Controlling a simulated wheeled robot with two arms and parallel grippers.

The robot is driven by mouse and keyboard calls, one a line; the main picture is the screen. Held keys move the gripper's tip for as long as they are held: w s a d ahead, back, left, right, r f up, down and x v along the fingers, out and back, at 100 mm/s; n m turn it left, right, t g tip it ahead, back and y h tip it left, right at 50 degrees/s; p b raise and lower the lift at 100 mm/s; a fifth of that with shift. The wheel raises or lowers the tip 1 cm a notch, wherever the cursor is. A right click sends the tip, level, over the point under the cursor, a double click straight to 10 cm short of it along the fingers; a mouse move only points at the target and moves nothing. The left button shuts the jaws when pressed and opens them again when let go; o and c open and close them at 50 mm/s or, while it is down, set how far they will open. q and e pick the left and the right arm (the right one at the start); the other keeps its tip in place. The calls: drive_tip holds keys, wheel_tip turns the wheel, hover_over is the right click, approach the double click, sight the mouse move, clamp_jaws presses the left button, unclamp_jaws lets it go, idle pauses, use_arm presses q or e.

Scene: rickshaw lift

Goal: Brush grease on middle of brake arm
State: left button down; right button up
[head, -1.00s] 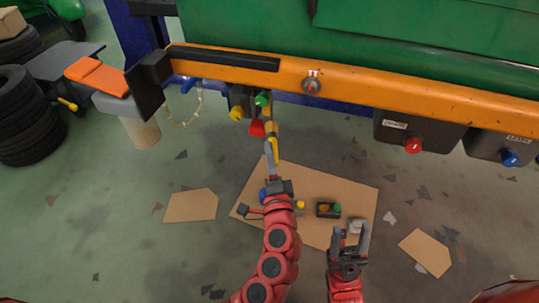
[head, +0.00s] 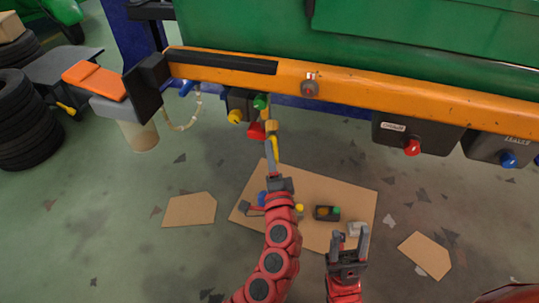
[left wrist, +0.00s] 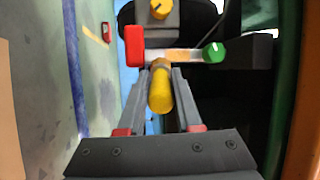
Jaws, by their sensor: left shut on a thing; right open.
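The brake arm is a pale bar (left wrist: 200,56) across the left wrist view, with a red end (left wrist: 134,46) and a green knob (left wrist: 214,52). Its middle has a tan-orange patch. In the head view its red end (head: 256,131) and green knob (head: 261,102) show under the orange beam. My left gripper (head: 271,145) is shut on the brush, whose yellow handle (left wrist: 160,90) lies between the fingers and points at the bar's middle. The brush tip is hard to make out, so contact is unclear. My right gripper (head: 349,238) is open and empty above the cardboard.
A cardboard sheet (head: 345,190) on the floor carries a small dark box (head: 327,213) and other small items. The orange beam (head: 400,95) and green body (head: 400,40) hang over the work area. Dark boxes with a red knob (head: 412,147) and blue knob (head: 508,160) are at right.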

use_arm(q)
drive_tip(key=shift+w, duration=0.1)
drive_tip(key=a, duration=0.4)
drive_tip(key=shift+w+p, duration=0.3)
drive_tip(key=shift+w, duration=0.1)
drive_tip(key=shift+s+d+b, duration=0.25)
drive_tip(key=shift+d, duration=0.4)
drive_tip(key=shift+s+d+b, duration=0.2)
drive_tip(key=shift+d+b, duration=0.05)
drive_tip(key=shift+d, duration=0.4)
drive_tip(key=shift+s+d+b, duration=0.25)
drive_tip(key=shift+d, duration=0.4)
